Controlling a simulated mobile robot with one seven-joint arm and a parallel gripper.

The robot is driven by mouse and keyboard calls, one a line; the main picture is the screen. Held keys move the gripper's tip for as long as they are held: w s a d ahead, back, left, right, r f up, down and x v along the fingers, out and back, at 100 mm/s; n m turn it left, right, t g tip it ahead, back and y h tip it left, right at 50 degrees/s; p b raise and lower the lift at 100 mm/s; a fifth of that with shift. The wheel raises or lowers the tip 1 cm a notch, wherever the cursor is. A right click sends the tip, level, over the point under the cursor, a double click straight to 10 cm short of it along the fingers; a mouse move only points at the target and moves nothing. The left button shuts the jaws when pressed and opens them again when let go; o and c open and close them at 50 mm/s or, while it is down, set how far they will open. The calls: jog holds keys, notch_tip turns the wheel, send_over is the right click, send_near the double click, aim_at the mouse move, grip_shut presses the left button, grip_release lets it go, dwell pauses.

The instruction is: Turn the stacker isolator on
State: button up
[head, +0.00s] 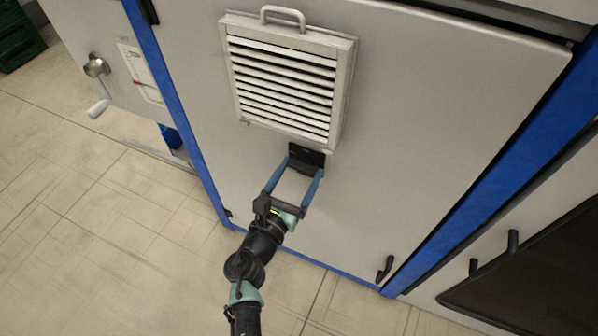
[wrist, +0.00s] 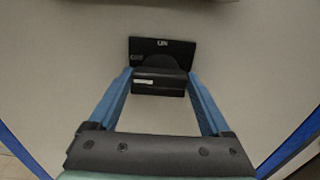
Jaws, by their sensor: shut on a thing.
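The stacker isolator (head: 308,153) is a small black switch on the pale cabinet panel, just below a louvred vent. In the wrist view its black plate (wrist: 178,48) carries small pale markings at the top and at the left, too blurred to read surely. Its black handle (wrist: 165,80) lies crosswise in the picture, with a white mark on its left part. My gripper (head: 305,171) reaches it from below, its two blue fingers on either side of the handle. In the wrist view my gripper (wrist: 160,82) is shut on the handle's two ends. The fingers partly hide the switch in the head view.
The louvred vent (head: 286,82) with a top handle juts out above the isolator. Blue frame posts (head: 180,110) edge the panel. A crank (head: 97,68) is at the left, and a dark panel with bars (head: 540,262) at the right. The tiled floor is clear at lower left.

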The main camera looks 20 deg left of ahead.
jog(key=shift+m+b, duration=6.05)
jog(key=shift+m, duration=2.75)
jog(key=o, duration=1.2)
jog(key=shift+c, duration=0.2)
